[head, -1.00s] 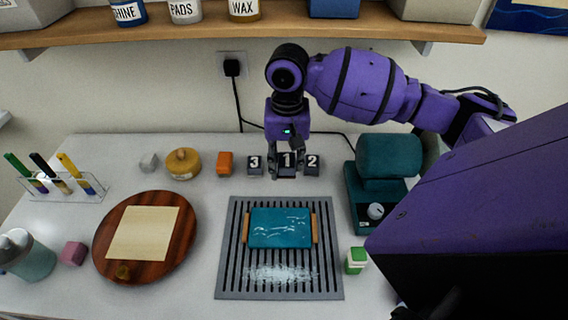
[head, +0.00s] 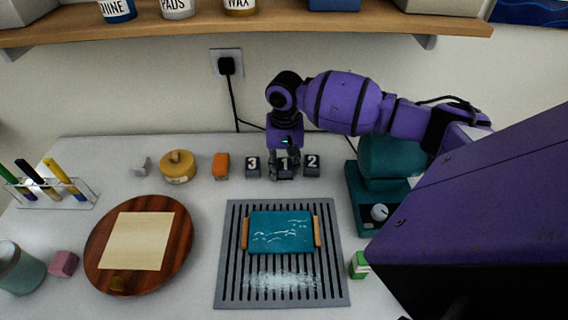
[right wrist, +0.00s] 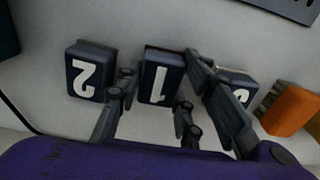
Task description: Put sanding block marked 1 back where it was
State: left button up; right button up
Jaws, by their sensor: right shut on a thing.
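The sanding block marked 1 (head: 285,168) is dark with a white numeral. It stands in a row at the back of the table, between block 3 (head: 252,167) on the left and block 2 (head: 312,165) on the right. My right gripper (head: 284,163) is shut on block 1 from above. In the right wrist view block 1 (right wrist: 161,83) sits between the fingers, block 2 (right wrist: 89,74) is beside it, and block 3 (right wrist: 238,78) is partly hidden by a finger. Whether block 1 touches the table is hard to tell. My left gripper is not in view.
An orange block (head: 221,166) and a yellow round container (head: 178,167) stand left of the row. A slotted grey rack (head: 233,285) with a teal piece lies in front. A teal machine (head: 362,205) stands to the right.

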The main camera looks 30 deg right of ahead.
aim_at(285, 164)
jog(key=shift+r, duration=0.1)
jog(key=o, duration=1.1)
notch_tip(285, 164, up, 8)
jog(key=shift+f, duration=0.2)
